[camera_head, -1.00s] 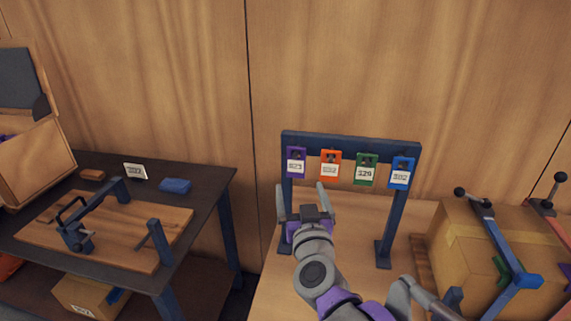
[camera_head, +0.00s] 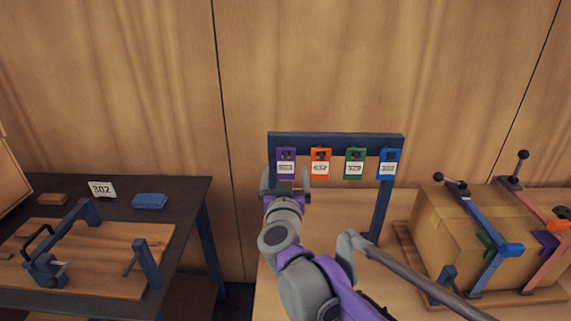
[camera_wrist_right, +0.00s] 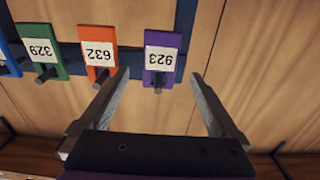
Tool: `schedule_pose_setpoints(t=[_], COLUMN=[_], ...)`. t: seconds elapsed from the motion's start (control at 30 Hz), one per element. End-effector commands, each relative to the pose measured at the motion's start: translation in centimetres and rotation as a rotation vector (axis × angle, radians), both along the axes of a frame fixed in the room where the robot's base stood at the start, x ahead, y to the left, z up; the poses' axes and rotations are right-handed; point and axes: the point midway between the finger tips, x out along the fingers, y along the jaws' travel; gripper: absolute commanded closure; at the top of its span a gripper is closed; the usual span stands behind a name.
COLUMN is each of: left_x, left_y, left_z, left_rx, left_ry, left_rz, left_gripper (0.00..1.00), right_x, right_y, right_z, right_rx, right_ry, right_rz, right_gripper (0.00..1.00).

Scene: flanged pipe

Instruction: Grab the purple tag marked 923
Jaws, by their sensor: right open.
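The purple tag (camera_head: 286,160) hangs at the left end of a blue rack (camera_head: 335,138). In the right wrist view the purple tag (camera_wrist_right: 162,55) shows the number 923 upside down. My right gripper (camera_head: 286,180) is just below and in front of it in the head view. In the wrist view my right gripper (camera_wrist_right: 160,88) is open and empty, with the purple tag between and beyond its fingertips. I see no contact with the tag. My left gripper is not in view.
The orange tag (camera_head: 320,161), green tag (camera_head: 354,163) and blue tag (camera_head: 388,163) hang beside it on the rack. A clamped cardboard box (camera_head: 440,235) stands to the right. A dark table (camera_head: 185,195) is at the left. A wooden wall is close behind.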

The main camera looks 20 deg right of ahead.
Motion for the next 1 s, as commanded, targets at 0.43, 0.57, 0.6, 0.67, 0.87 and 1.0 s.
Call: schedule_pose_setpoints(t=[0.43, 0.57, 0.6, 0.67, 0.87, 1.0], left_x=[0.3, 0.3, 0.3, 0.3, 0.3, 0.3], left_y=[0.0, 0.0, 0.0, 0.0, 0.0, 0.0], left_z=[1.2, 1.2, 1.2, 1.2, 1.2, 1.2], left_rx=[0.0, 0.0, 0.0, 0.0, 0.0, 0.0], left_ry=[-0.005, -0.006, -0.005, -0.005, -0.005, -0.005], left_rz=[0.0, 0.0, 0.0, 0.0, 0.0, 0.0], left_gripper=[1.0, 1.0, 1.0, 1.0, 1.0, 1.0], right_x=[5.0, 5.5, 5.5, 5.5, 5.5, 5.5], right_y=[-1.6, -1.7, -1.7, -1.7, -1.7, -1.7], right_z=[0.5, 0.4, 0.4, 0.4, 0.4, 0.4], right_rx=[0.0, 0.001, 0.001, 0.001, 0.0, 0.0], right_ry=[-0.001, -0.001, -0.001, 0.0, 0.0, -0.001], right_rz=[0.0, 0.001, 0.001, 0.001, 0.001, 0.001], right_gripper=[0.03, 0.03, 0.03, 0.03, 0.22, 0.47])
